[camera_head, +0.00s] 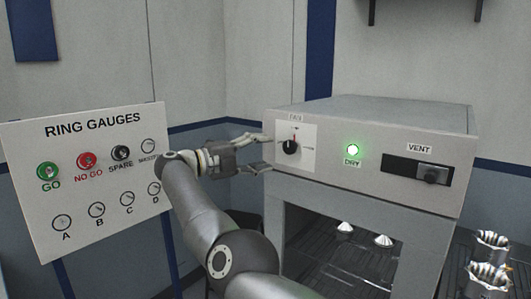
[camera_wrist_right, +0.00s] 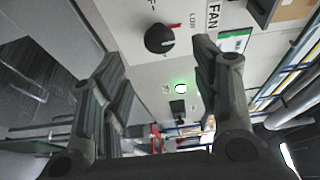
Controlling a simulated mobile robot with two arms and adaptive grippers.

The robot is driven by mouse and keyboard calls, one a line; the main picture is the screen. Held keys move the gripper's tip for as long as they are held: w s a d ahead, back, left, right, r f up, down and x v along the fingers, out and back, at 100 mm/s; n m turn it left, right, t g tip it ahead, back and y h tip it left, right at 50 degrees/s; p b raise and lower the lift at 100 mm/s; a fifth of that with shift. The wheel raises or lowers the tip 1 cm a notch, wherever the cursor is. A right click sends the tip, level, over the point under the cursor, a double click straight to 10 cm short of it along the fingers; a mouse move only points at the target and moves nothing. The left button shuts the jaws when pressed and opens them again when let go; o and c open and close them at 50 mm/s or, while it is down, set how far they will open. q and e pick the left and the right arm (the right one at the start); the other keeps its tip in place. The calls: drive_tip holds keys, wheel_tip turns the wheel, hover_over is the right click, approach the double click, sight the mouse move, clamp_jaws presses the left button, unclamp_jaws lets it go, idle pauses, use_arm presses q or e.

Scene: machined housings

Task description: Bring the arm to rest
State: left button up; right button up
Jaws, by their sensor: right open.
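My right arm (camera_head: 212,225) reaches up from the bottom middle of the head view. Its gripper (camera_head: 264,153) is open and empty, in front of the left part of the grey cabinet (camera_head: 325,108). The black fan knob (camera_head: 290,147) is just right of the fingertips, with its red mark pointing up in the head view. In the right wrist view the gripper (camera_wrist_right: 157,62) has its fingers spread, with the fan knob (camera_wrist_right: 159,38) seen beyond them and apparently clear of them. My left gripper is not in view.
A green light (camera_head: 352,149) glows above the DRY label. The vent slider (camera_head: 432,174) is at the panel's right. Two white cones (camera_head: 383,241) sit in the opening below. A ring gauge board (camera_head: 100,210) stands left, close behind my arm. Metal housings (camera_head: 492,243) lie right.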

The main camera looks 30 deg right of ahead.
drive_tip(key=shift+a, duration=0.1)
idle(0.3)
